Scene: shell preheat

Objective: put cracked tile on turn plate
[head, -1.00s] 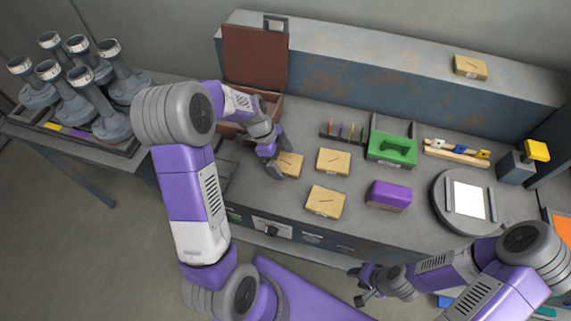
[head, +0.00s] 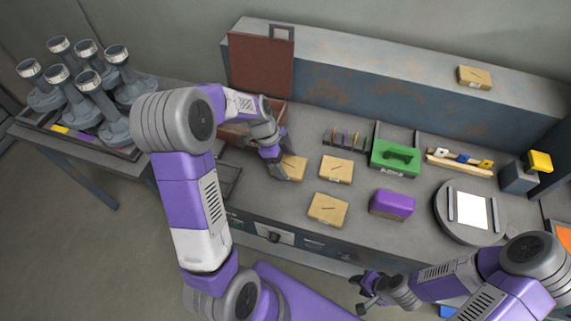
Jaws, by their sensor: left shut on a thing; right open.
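Several tan tiles with dark line marks lie on the bench: one at my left gripper (head: 280,170), a tile (head: 336,170) to its right, and a tile (head: 327,209) nearer the front. Another tan tile (head: 474,77) lies on the raised back ledge. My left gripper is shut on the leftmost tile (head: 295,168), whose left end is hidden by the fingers. I cannot tell if it is lifted. The turn plate (head: 441,214) is a round grey disc at the right with a white square and two side bars. My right gripper (head: 362,293) is open and empty before the bench front.
A purple block (head: 392,204) and a green fixture (head: 395,158) stand between the tiles and the turn plate. A small rack (head: 345,139) and a wooden strip with blocks (head: 459,162) are behind. An open brown box (head: 236,130) is behind my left gripper. A yellow-topped post (head: 540,161) stands far right.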

